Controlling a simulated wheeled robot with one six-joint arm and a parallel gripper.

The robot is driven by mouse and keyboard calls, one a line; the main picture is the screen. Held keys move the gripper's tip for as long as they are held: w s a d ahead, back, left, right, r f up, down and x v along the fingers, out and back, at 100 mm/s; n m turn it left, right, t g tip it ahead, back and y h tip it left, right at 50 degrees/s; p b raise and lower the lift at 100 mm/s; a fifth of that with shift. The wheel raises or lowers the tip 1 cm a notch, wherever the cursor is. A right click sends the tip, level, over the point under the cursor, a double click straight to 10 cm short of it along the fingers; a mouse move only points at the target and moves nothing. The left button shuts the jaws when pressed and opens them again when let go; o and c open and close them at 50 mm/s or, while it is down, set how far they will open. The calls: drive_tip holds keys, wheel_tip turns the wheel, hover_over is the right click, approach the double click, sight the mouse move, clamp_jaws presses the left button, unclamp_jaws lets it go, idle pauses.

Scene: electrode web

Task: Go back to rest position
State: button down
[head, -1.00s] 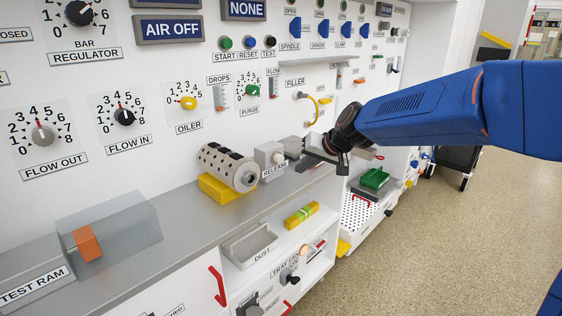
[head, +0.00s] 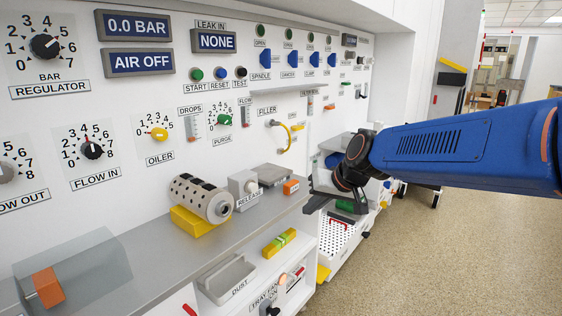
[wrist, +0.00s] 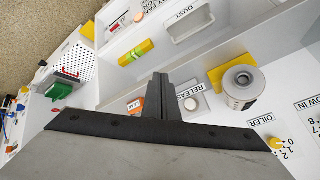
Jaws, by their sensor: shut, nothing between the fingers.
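My gripper (head: 318,204) is at the end of my blue arm, in front of the panel shelf to the right of the release block (head: 243,188). In the wrist view its fingers (wrist: 161,82) are together with nothing between them. The gripper hangs in free air over the front edge of the grey counter (head: 150,255). I cannot tell its exact height above the counter.
A grey cylinder on a yellow stand (head: 192,222) sits on the counter. A small orange block (head: 291,187) lies right of the release block. Below are the dust tray (head: 228,279), a yellow-green level (head: 279,242) and a white perforated tray (head: 337,235). The floor at right is clear.

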drive_tip(key=s+d+f+m+h, duration=0.1)
drive_tip(key=s+d+f, duration=0.3)
drive_tip(key=s+d, duration=0.6)
drive_tip(key=s+d+f+g+h, duration=0.1)
drive_tip(key=s+d+f+h, duration=0.3)
drive_tip(key=s+d, duration=0.7)
drive_tip(key=s, duration=0.8)
drive_tip(key=shift+s+d+f+m, duration=0.2)
drive_tip(key=shift+f+m, duration=0.2)
